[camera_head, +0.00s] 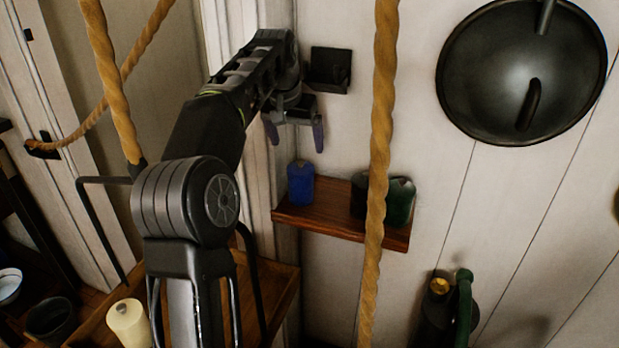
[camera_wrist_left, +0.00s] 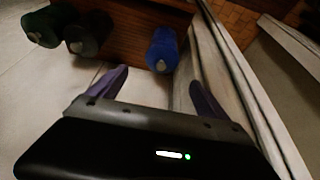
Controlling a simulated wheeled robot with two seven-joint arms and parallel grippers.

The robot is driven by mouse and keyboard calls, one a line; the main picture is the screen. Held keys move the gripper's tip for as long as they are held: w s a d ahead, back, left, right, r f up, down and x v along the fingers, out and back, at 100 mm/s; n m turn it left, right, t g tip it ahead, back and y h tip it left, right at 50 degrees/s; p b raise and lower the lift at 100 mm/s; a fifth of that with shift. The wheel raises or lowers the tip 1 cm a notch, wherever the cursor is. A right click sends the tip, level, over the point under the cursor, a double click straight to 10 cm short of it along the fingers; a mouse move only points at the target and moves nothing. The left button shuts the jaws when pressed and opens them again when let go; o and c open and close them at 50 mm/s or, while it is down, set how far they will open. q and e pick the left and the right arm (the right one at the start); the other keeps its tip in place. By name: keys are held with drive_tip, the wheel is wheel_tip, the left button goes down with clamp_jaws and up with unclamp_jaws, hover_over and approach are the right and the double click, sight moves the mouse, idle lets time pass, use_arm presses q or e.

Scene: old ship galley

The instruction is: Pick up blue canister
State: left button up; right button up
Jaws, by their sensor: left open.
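The blue canister (camera_head: 301,184) stands upright at the left end of a small brown wall shelf (camera_head: 328,219) in the head view. It also shows in the left wrist view (camera_wrist_left: 162,50), beyond the fingertips and between their directions. My left gripper (camera_head: 295,133) is open and empty, above the canister and apart from it. Its two purple fingers (camera_wrist_left: 155,84) are spread in the left wrist view. My right gripper is not in view.
A green canister (camera_head: 400,203) and a dark one (camera_head: 359,194) stand at the shelf's right, partly behind a hanging rope (camera_head: 381,120). A dark wall box (camera_head: 331,70) is beside my left gripper. A large pan (camera_head: 521,72) hangs at upper right. A cream candle-like cylinder (camera_head: 128,322) is lower left.

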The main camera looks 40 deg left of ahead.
sight(300, 161)
use_arm(q)
drive_tip(key=shift+p+x, duration=0.5)
drive_tip(key=shift+x, duration=2.75)
drive_tip(key=shift+f, duration=0.2)
drive_tip(key=shift+a+f+p, duration=0.1)
drive_tip(key=shift+f+p, duration=0.2)
drive_tip(key=shift+p, duration=0.1)
drive_tip(key=p+x, duration=0.1)
drive_tip(key=x, duration=0.2)
drive_tip(key=shift+w+a+f, duration=0.15)
drive_tip(key=shift+w+f, duration=0.05)
drive_tip(key=shift+f, duration=0.05)
drive_tip(key=shift+w+f, duration=0.15)
drive_tip(key=shift+f, duration=0.15)
drive_tip(key=shift+r, duration=0.1)
clamp_jaws()
